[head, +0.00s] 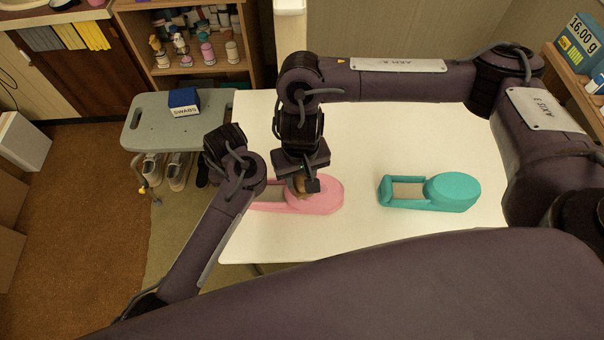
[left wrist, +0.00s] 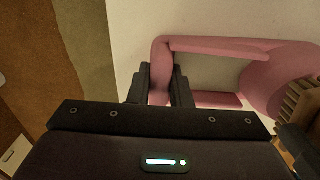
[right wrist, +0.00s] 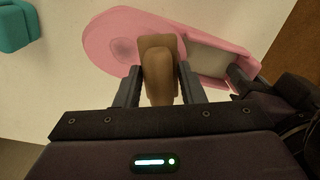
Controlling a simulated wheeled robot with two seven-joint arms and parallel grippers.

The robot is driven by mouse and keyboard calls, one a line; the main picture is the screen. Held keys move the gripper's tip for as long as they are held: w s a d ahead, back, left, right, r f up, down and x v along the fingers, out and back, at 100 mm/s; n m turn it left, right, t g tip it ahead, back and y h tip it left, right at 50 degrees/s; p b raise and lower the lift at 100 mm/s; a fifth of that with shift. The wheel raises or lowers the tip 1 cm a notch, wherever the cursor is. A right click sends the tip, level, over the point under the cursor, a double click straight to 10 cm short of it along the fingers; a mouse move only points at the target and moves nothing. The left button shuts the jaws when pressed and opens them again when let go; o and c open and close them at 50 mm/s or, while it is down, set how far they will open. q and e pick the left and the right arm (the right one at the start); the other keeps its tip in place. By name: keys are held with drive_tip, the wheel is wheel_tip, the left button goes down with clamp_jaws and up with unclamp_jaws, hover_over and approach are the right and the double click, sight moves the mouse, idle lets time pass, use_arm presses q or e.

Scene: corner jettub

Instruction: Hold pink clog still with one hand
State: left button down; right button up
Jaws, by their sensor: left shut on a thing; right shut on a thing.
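The pink clog (head: 322,194) lies on the white table (head: 350,130), its rounded toe to the right in the head view. My left gripper (left wrist: 161,80) is shut on the clog's open heel end, seen in the left wrist view; my arm hides this grip in the head view. My right gripper (right wrist: 158,76) is shut on a brown wooden brush-like thing (right wrist: 159,62), held at the clog's middle. In the left wrist view its ridged, bristle-like side (left wrist: 300,105) is by the toe part. Whether it touches the clog is unclear.
A teal clog (head: 455,190) lies to the right on the table. A grey bench (head: 150,128) with a blue swabs box (head: 184,100) stands at the left, shoes under it. Shelves (head: 200,70) stand behind. The table between the clogs is clear.

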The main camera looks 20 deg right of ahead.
drive_tip(key=shift+w+r, duration=0.1)
drive_tip(key=shift+r, duration=2.6)
drive_tip(key=shift+r, duration=0.1)
drive_tip(key=shift+d+r, duration=0.1)
drive_tip(key=shift+r, duration=1.3)
